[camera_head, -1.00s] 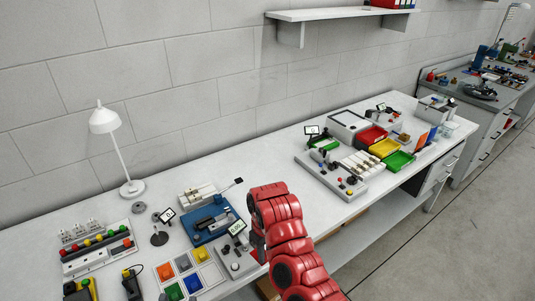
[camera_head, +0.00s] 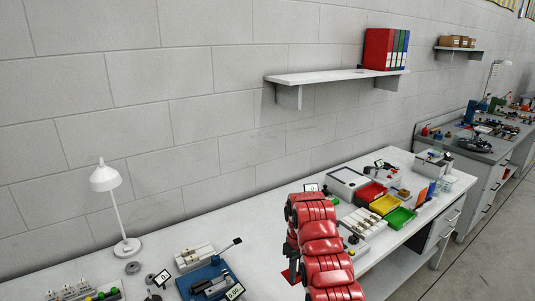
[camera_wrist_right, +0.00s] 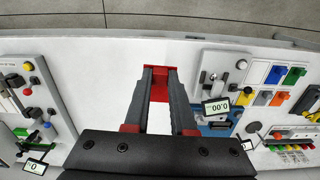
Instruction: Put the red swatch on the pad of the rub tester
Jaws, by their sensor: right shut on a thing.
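My right gripper (camera_wrist_right: 160,76) is shut on the red swatch (camera_wrist_right: 160,92), which shows between its fingers in the wrist view. In the head view the red swatch (camera_head: 290,276) hangs below my right gripper (camera_head: 292,262), over the white bench. A blue-based device (camera_head: 204,285), apparently the rub tester, is left of the gripper at the lower edge. It also shows in the wrist view (camera_wrist_right: 216,117), right of the gripper and partly hidden by a small display. I cannot make out its pad. My left gripper is not in view.
A tray of coloured swatches (camera_wrist_right: 275,84) lies at right in the wrist view. A white block (camera_head: 194,256) and a lamp (camera_head: 119,210) stand at the left. Coloured bins (camera_head: 384,204) are to the right of my arm. The bench between is clear.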

